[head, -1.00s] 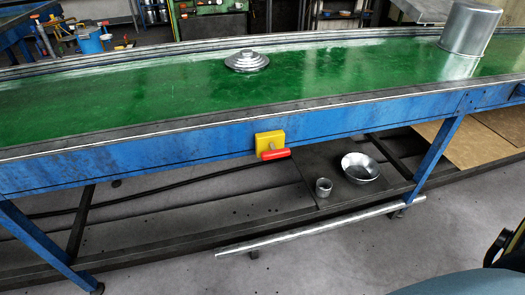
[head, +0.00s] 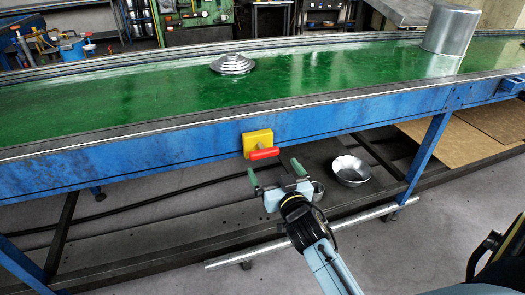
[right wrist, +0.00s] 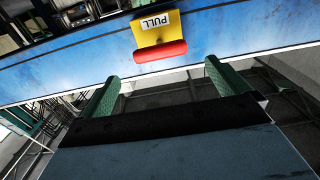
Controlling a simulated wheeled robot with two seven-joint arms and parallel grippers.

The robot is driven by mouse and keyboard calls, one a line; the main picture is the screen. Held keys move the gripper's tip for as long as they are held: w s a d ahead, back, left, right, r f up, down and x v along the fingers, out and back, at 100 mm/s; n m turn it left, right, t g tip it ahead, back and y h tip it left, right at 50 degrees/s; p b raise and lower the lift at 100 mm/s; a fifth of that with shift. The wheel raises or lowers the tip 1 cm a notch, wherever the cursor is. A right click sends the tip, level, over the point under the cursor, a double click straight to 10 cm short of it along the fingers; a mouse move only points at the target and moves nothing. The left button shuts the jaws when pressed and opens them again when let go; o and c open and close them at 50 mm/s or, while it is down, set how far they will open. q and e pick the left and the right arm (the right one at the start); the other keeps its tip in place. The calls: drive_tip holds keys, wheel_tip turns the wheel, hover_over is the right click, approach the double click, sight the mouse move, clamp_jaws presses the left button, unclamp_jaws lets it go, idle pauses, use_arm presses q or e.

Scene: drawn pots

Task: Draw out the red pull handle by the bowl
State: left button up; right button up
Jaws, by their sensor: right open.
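The red pull handle (head: 264,154) is a short red bar on a yellow block (head: 256,139) fixed to the blue front side of the table. In the right wrist view, the red handle (right wrist: 160,56) lies ahead of my fingers, below a yellow plate (right wrist: 157,30) marked PULL. My right gripper (head: 273,171) is open and empty, just below and in front of the handle, apart from it. Its green fingertips also show in the right wrist view (right wrist: 162,78). A metal bowl (head: 350,170) sits on the lower shelf, to the right of the handle. My left gripper is not in view.
The green table top (head: 130,95) carries a stepped metal lid (head: 233,64) and a tall metal pot (head: 450,30). A small metal cup (head: 318,190) stands on the lower shelf, partly behind my right gripper. A pale bar (head: 240,258) runs along the shelf front.

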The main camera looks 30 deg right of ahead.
sight(263, 150)
drive_tip(key=b+x, duration=0.1)
drive_tip(key=x, duration=0.8)
drive_tip(key=shift+w+f+b, duration=0.1)
drive_tip(key=shift+w+b, duration=0.1)
drive_tip(key=shift+b, duration=0.1)
drive_tip(key=shift+w+d, duration=0.1)
drive_tip(key=shift+w, duration=0.35)
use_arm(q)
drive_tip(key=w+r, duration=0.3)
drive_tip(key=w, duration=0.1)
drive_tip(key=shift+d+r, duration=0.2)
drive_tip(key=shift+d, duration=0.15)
